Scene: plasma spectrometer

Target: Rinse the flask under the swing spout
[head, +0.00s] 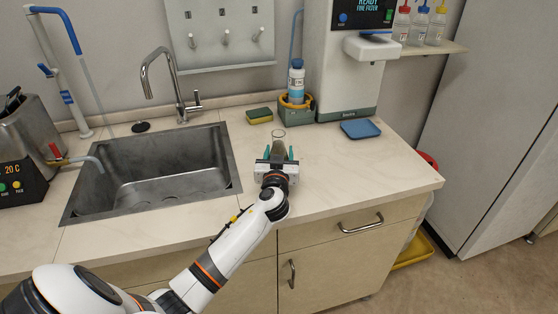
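A small clear glass flask (279,136) stands on the counter to the right of the sink. My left gripper (279,153) is at the flask, its two teal fingers apart, one on each side of it. Its lower part is partly hidden by the gripper, and I see no clear contact with the fingers. A chrome tap with a curved spout (160,57) stands behind the sink (148,194), its outlet towards the left. A thin grey spout with a red handle (85,160) reaches over the sink's left edge. My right gripper is not in view.
A yellow-green sponge (260,116) and a blue-capped bottle (296,82) in a holder stand behind the flask. A white dispenser (345,60) and a blue tray (360,129) are to the right. A 20 C unit (20,181) stands at left.

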